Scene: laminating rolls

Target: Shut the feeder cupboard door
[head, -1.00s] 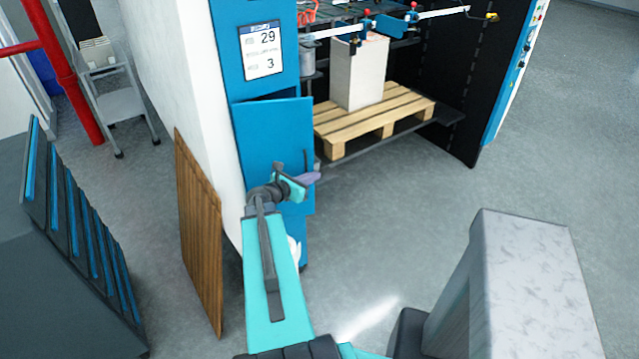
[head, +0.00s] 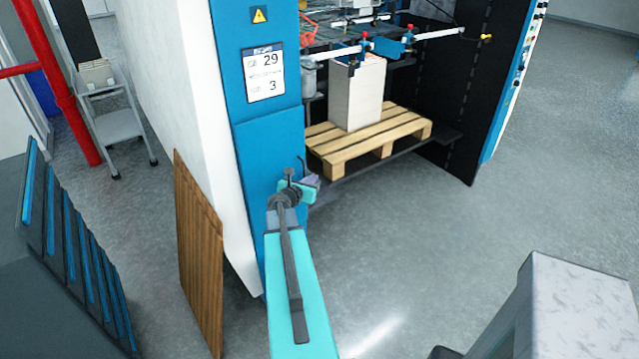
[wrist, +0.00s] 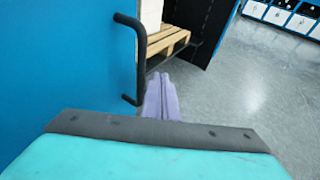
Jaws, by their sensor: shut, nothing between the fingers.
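The feeder cupboard door (head: 265,150) is a plain blue panel low on the machine's front, under the sign with 29 and 3. It looks flush with the blue frame, with no dark gap along its top edge. In the wrist view the blue door (wrist: 65,60) fills the left, with its black bar handle (wrist: 139,60) upright near the right edge. My gripper (head: 312,188) is at the door's right edge, low by the handle. Its purple fingers (wrist: 161,98) are together and empty, just right of the handle's lower end. Whether they touch the door is hidden.
A wooden pallet (head: 345,152) with a white paper stack (head: 357,95) stands in the bay right of the door. A brown slatted board (head: 198,255) leans at the left. A grey block (head: 575,310) is at front right. Floor on the right is clear.

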